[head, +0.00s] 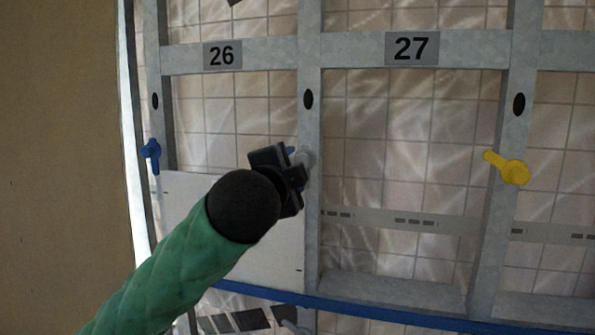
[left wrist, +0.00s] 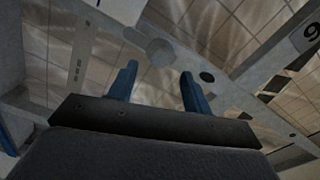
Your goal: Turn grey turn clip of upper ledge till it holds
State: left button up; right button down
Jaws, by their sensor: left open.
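The grey turn clip (head: 306,157) sits on the upright post between bays 26 and 27, below a dark oval hole. Its round grey head (left wrist: 160,52) also shows in the left wrist view, just beyond and between the fingertips. My left gripper (head: 293,163) is at the clip, with its blue fingers (left wrist: 158,76) spread apart. I cannot tell whether either finger touches the clip. The gripper hides part of the clip in the head view, so its turn angle is unclear. A pale panel (head: 188,190) stands in bay 26, partly behind my left arm. My right gripper is out of view.
A blue turn clip (head: 151,151) is on the left post and a yellow one (head: 513,172) on the right post. A blue ledge (head: 370,309) runs along below. Metal posts and a numbered crossbar (head: 270,56) frame the tiled wall.

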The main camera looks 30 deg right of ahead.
pick_arm(q)
jog(key=v, duration=0.3)
jog(key=shift+s, duration=0.1)
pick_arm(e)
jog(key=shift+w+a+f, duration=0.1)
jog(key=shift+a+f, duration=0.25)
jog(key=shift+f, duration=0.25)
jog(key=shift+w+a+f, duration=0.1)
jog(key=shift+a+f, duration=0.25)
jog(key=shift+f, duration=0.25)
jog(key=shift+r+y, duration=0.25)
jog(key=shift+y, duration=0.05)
